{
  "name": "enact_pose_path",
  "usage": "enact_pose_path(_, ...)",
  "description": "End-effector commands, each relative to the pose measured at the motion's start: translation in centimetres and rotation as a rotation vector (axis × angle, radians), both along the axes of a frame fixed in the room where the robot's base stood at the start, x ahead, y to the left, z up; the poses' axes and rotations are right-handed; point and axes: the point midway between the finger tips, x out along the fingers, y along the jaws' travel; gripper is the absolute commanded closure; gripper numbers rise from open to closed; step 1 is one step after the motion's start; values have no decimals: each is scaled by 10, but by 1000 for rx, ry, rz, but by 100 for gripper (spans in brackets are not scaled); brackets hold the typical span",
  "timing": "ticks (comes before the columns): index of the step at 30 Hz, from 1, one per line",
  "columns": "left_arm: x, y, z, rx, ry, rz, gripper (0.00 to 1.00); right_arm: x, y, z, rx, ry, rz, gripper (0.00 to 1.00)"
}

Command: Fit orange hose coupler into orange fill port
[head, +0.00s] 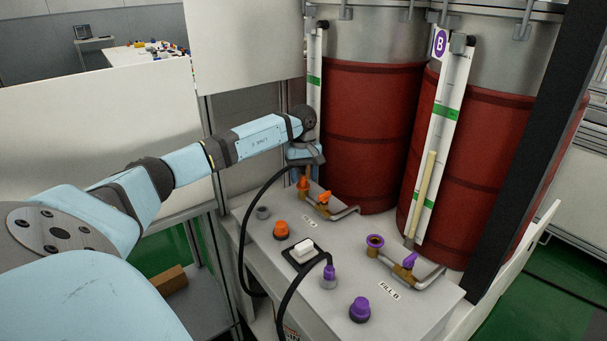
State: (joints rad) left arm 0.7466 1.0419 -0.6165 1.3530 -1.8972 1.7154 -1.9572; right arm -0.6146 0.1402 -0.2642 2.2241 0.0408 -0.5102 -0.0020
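My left gripper (304,163) points down at the back left of the white bench, beside the left red drum. It appears shut on the orange hose coupler (304,178), with the black hose arching away to the left and down. The coupler is mostly hidden by the gripper. The orange fill port (303,187) is directly below, next to the orange valve handle (325,197) on its pipe. Coupler and port overlap in view, so I cannot tell whether they touch or the coupler is seated. My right gripper is out of view.
A bare grey holder (263,213) and an orange cap (281,230) stand on the bench (330,235). Two red drums (368,130) rise behind.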

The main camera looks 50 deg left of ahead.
Motion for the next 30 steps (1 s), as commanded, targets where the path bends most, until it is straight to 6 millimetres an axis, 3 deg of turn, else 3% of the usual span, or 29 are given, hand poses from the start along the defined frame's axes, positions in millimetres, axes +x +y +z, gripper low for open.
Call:
enact_pose_path(11, 0, 0, 4, 0, -1, 0, 46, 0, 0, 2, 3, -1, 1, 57)
enact_pose_path(16, 2, 3, 32, 1, -4, 0, 46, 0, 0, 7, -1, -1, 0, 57)
enact_pose_path(24, 5, 8, 95, 1, -5, 1, 46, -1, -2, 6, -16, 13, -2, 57)
enact_pose_path(30, 7, 10, 126, 0, -2, 0, 46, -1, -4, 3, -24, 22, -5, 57)
